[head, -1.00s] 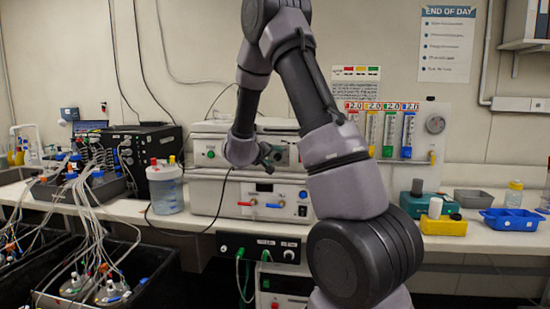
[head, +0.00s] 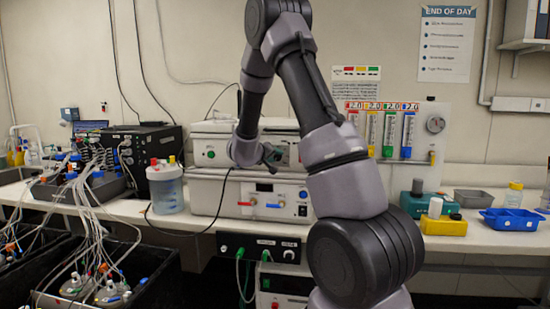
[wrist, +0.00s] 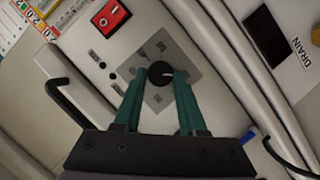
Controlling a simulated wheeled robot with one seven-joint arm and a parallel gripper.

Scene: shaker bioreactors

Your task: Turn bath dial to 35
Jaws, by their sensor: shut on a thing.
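The bath dial (wrist: 157,71) is a small round black knob with a pale pointer mark, on a grey square plate (wrist: 158,98) with markings too blurred to read. In the wrist view my gripper (wrist: 161,76) has its green fingers on either side of the dial, shut on it.
A red switch (wrist: 110,16) and a dark display (wrist: 268,36) flank the dial plate. A clear jar (head: 167,190) stands left of the bath.

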